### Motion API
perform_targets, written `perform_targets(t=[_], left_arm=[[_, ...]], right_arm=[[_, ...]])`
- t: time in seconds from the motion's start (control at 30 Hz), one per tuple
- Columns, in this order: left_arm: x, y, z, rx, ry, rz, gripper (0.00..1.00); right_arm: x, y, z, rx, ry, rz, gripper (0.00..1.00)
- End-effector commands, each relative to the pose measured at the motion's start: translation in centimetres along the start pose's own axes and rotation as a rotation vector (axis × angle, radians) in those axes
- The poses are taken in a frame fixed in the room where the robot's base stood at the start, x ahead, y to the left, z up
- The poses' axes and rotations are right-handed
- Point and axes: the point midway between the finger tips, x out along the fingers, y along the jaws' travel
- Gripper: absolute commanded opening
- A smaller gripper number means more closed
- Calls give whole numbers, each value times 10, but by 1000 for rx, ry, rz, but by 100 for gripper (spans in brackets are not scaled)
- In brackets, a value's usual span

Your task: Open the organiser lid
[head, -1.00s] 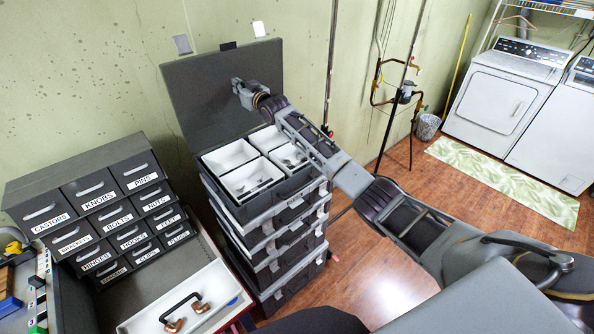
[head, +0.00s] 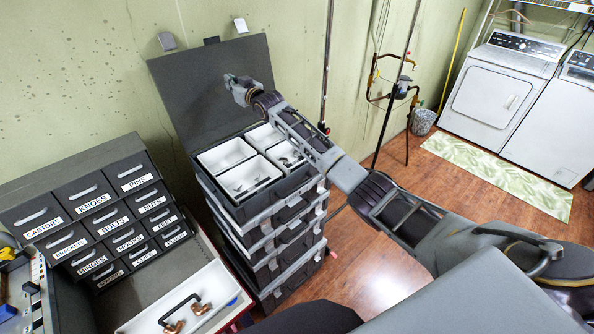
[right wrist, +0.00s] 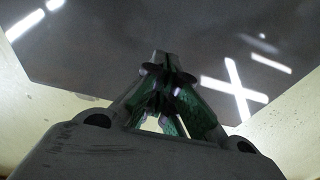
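The organiser (head: 262,206) is the top case of a dark stack with grey trim. Its dark flat lid (head: 195,95) stands raised, close to upright at the back, with latches along its top edge. White bins (head: 228,156) with small parts show inside the open case. My right gripper (head: 232,84) is in front of the lid's inner face, at about mid-height toward the right. In the right wrist view its fingertips (right wrist: 168,62) come together with nothing seen between them, and the lid (right wrist: 110,40) fills the background. Whether they touch the lid is unclear. My left gripper is out of view.
A labelled drawer cabinet (head: 85,190) stands at the left. A pale tray (head: 215,292) with copper fittings is in front of it. Pipes (head: 325,80) rise right of the stack, with a dryer (head: 495,85) farther right. The wall (head: 90,60) is behind the lid.

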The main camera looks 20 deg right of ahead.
Motion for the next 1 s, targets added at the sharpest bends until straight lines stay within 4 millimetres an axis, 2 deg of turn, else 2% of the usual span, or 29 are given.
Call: perform_targets(t=[1.0], left_arm=[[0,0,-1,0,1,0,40]], right_arm=[[-41,0,-5,0,0,0,0]])
